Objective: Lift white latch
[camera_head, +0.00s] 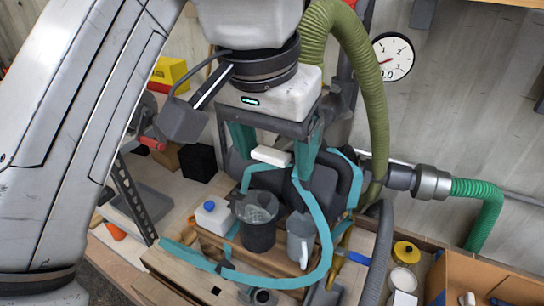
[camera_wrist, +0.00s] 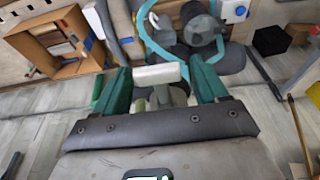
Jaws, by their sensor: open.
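The white latch (camera_head: 271,155) is a short, pale bar that shows between the two teal fingers of my gripper (camera_head: 276,162) in the head view. The fingers are open, one on each side of the latch. I cannot tell whether either finger touches it. The dark machine body (camera_head: 322,186) behind and below the latch is partly hidden by my fingers and the teal tubing.
Teal tubing (camera_head: 322,240) loops around a dark cup (camera_head: 258,232) and a grey mug (camera_head: 299,238) below my gripper. A green hose (camera_head: 372,90) hangs close at the right. A cardboard box (camera_head: 510,283) stands at the lower right. A gauge (camera_head: 393,56) is on the wall.

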